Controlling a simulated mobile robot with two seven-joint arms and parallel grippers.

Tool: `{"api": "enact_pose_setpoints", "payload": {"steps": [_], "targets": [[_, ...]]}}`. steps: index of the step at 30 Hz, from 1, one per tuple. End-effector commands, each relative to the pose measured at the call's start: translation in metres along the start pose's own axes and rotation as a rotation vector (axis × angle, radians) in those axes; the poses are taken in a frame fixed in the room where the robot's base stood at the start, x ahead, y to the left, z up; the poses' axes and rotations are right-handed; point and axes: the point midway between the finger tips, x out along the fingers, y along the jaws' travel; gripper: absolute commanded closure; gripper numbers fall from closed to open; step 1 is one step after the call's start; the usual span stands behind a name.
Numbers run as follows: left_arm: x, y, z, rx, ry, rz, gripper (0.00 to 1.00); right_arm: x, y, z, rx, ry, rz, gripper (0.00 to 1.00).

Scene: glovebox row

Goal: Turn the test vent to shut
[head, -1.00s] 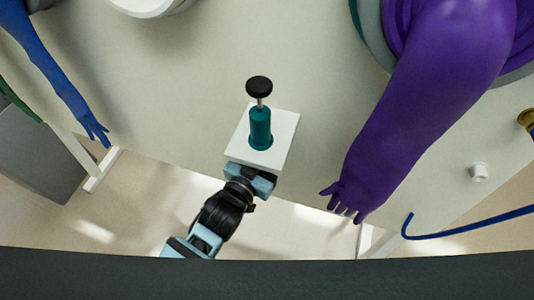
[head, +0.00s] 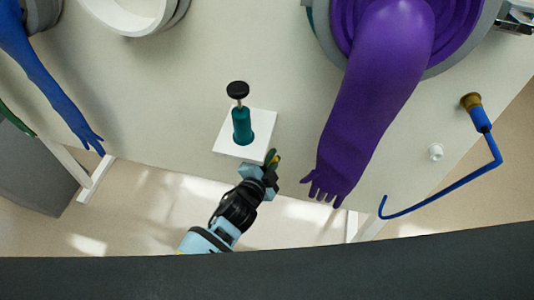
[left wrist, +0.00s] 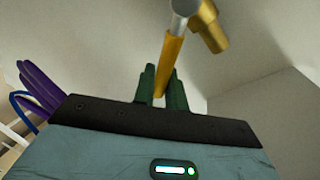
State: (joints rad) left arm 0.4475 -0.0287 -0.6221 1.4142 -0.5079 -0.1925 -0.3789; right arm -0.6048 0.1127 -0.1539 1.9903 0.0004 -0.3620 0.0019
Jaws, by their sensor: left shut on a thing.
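The test vent shows in the left wrist view as a yellow lever (left wrist: 172,62) on a silver hub with a brass body (left wrist: 209,27). My left gripper (left wrist: 163,86) has its dark green fingers on either side of the lever's lower end and is shut on it. In the head view my left gripper (head: 271,158) is just right of the lower right corner of a white block, with a small yellow bit of the lever between its fingers. The rest of the vent is hidden there. My right gripper is in neither view.
The white block (head: 260,125) carries a teal cylinder (head: 242,128) with a black knob. A purple glove (head: 355,130) hangs to the right, a blue glove (head: 55,85) to the left. A bent blue pipe (head: 450,188) is at far right.

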Motion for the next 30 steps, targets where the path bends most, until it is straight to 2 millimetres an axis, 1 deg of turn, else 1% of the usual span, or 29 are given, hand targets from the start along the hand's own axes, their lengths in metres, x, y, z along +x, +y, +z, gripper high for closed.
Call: {"api": "enact_pose_setpoints", "payload": {"steps": [6,15,21,30], "targets": [[0.003,0.016,0.003,0.198,-0.042,0.025,1.00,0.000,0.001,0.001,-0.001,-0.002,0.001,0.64],[0.005,0.033,0.009,0.421,-0.087,0.051,1.00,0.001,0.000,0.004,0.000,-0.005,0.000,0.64],[0.006,0.039,0.013,0.518,-0.107,0.063,1.00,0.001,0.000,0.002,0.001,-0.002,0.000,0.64],[0.007,0.042,0.016,0.580,-0.119,0.069,1.00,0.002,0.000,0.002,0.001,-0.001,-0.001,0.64]]}}
